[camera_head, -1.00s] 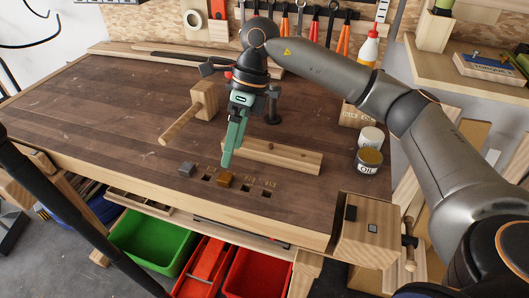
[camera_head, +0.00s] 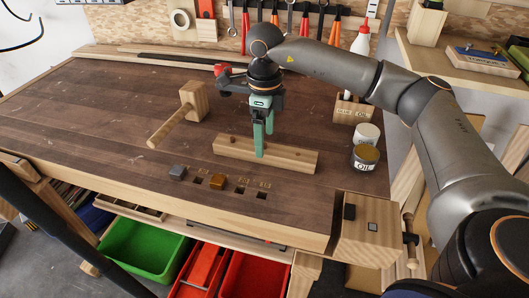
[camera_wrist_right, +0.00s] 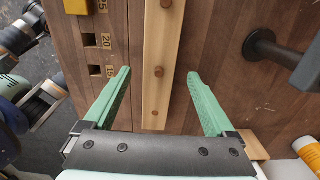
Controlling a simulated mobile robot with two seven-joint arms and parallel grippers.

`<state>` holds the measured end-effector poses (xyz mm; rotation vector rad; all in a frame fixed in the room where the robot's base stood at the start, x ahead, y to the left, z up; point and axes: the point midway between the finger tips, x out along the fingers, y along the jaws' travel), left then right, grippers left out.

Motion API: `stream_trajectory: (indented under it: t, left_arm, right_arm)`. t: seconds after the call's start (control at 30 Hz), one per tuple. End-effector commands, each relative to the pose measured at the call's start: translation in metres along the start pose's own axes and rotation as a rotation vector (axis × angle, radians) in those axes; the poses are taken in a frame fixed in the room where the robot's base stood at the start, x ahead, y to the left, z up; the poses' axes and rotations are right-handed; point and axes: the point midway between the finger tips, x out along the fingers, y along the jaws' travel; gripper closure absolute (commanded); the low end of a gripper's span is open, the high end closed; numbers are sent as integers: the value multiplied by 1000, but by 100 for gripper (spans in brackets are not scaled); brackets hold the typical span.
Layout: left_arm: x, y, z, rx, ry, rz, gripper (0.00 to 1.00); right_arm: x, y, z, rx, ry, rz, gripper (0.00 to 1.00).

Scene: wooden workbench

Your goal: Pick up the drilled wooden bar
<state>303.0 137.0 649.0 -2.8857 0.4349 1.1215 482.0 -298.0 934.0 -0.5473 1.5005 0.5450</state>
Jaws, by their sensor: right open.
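The drilled wooden bar (camera_head: 293,160) is a long pale beam lying flat on the workbench (camera_head: 110,115). My right gripper (camera_head: 264,143) is over the bar near its middle, pointing down, with green fingers apart. One finger hides part of the bar's near side in the head view. In the right wrist view the bar (camera_wrist_right: 154,96) runs between the two open fingers of the right gripper (camera_wrist_right: 158,73), with a gap on each side. Round dark spots show along its top face. My left gripper is not in view.
A wooden mallet (camera_head: 167,127) lies left of the bar. Grey (camera_head: 177,173) and brown (camera_head: 217,182) blocks and square holes are in front of it.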

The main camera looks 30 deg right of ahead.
Motion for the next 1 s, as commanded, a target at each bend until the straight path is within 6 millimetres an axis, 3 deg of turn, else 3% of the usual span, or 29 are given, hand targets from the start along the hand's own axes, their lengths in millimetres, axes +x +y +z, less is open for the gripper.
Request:
stream_trajectory:
  t: [0.2, 0.5, 1.0]
  left_arm:
    - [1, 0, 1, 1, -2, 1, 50]
    - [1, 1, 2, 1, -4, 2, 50]
    - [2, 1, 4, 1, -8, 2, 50]
  right_arm:
    - [32, 1, 0, 1, 2, 2, 10]
    - [37, 1, 0, 0, 0, 1, 10]
    - [36, 2, 0, 0, 0, 1, 65]
